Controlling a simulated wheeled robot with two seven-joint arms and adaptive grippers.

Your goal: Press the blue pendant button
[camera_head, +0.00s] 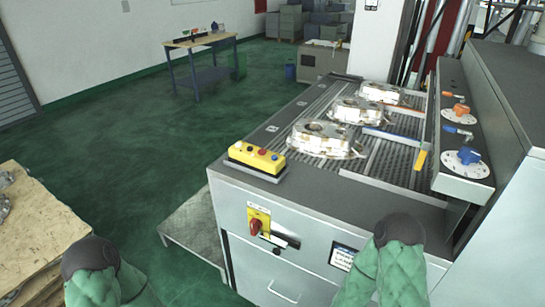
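A yellow pendant box (256,160) lies on the front left corner of the grey machine top (228,172). Several small coloured buttons sit in a row on its upper face. They are too small here to tell surely which one is blue. My two arms, in green quilted covers with dark rounded joints, show at the bottom left and bottom right. Neither gripper shows in the head view, and nothing of mine touches the pendant.
Several metal castings (324,139) lie on the machine's slatted bed. A panel with blue (469,156) and orange knobs stands at the right. A red rotary switch (256,226) is on the machine front. A wooden table top (38,235) is at the left. Green floor lies between.

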